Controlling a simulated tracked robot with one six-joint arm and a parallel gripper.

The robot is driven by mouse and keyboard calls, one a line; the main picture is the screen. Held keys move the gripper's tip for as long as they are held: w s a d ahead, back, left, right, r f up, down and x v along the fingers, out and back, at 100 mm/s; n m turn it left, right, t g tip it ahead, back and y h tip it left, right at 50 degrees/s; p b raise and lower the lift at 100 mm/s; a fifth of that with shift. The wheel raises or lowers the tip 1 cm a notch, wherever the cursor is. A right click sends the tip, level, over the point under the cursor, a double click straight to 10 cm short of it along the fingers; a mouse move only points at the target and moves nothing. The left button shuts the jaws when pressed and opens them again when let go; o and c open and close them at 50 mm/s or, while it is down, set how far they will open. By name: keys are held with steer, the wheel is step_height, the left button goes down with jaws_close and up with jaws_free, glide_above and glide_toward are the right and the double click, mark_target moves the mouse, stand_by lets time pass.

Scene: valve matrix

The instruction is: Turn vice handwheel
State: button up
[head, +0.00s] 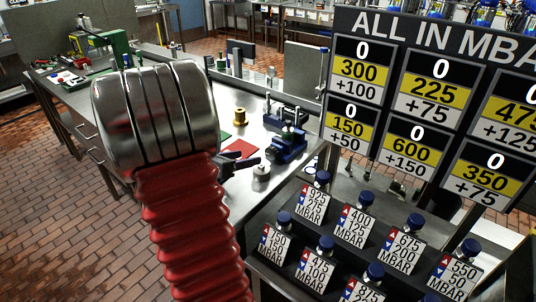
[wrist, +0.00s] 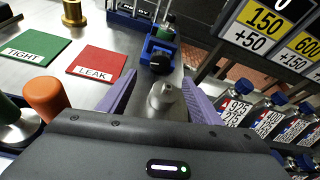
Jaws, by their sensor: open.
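The blue vice (head: 288,145) stands on the steel bench in the head view; it also shows in the wrist view (wrist: 160,48). Its black handwheel (wrist: 160,62) faces my gripper. My gripper (wrist: 159,77) is open, with its two purple fingers spread either side of the handwheel's line. The fingertips appear short of the handwheel. A small grey metal piece (wrist: 166,100) shows between the fingers, with its lower part hidden by the gripper body. In the head view my gripper (head: 240,162) is partly hidden behind my red arm sleeve, left of the vice.
A green TIGHT mat (wrist: 30,47) and a red LEAK mat (wrist: 102,63) lie left of the vice. A brass spool (head: 240,115) stands behind them. An orange knob (wrist: 45,96) is close at left. Blue-capped valves (head: 323,178) and the scoreboard (head: 420,90) crowd the right.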

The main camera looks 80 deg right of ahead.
mark_target(270, 153)
steer(key=x, duration=1.2)
steer(key=shift+s+d+f, duration=0.15)
steer(key=shift+d, duration=0.15)
steer(key=c, duration=1)
